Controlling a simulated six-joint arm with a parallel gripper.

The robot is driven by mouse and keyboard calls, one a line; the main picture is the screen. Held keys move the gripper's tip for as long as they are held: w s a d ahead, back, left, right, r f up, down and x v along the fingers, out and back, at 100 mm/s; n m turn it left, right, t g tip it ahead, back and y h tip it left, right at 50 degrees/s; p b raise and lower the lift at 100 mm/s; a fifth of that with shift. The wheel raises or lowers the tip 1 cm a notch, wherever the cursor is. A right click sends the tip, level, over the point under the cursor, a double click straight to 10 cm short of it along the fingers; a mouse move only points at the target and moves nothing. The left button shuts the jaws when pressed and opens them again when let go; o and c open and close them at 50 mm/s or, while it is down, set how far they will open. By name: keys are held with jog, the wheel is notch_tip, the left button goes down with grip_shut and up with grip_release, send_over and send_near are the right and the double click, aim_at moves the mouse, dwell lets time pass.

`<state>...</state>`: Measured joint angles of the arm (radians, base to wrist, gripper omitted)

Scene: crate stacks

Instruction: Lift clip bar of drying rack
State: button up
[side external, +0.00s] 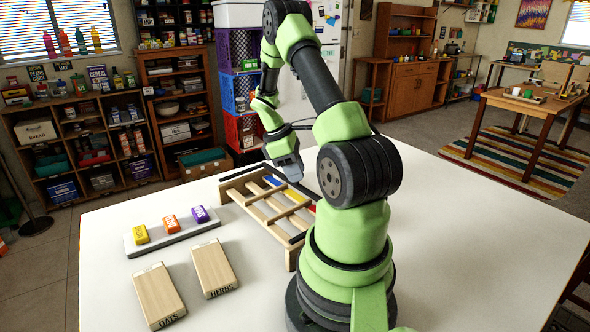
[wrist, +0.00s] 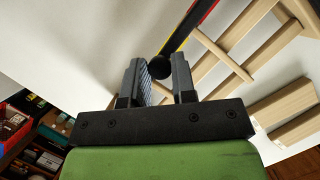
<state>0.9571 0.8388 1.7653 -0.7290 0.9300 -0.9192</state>
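The wooden drying rack (side external: 266,215) stands on the white table, with pale slats and blue, yellow and red strips across it. In the wrist view, part of the rack (wrist: 245,22) shows at upper right. A dark bar with red and yellow along it (wrist: 190,22) runs down to a black ball knob (wrist: 160,67); I take this as the clip bar. My gripper (side external: 291,174) is low over the rack's far end. In the wrist view, my gripper's fingers (wrist: 158,72) are apart, with the knob between or just beyond their tips. Contact cannot be told.
A grey tray (side external: 173,232) with yellow, orange and purple small boxes lies left of the rack. Wooden blocks marked OATS (side external: 159,296) and HERBS (side external: 214,268) lie in front of it. The table's right side is clear. Stacked crates (side external: 241,90) stand behind the table.

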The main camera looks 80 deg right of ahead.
grip_shut()
jog(key=shift+r, duration=0.1)
jog(key=shift+w+a+r+g+h, duration=0.2)
jog(key=shift+r+g+h, duration=0.15)
jog(key=shift+r, duration=0.15)
jog(key=shift+w+a+r+g+h, duration=0.15)
jog(key=shift+a+r+g+h, duration=0.1)
jog(key=shift+r+h, duration=0.15)
jog(key=w+a+r+m+g+h, duration=0.1)
jog(key=w+a+r+g+h, duration=0.5)
jog(key=a, duration=0.3)
jog(key=shift+w+r+m, duration=0.4)
jog(key=shift+w+r, duration=0.3)
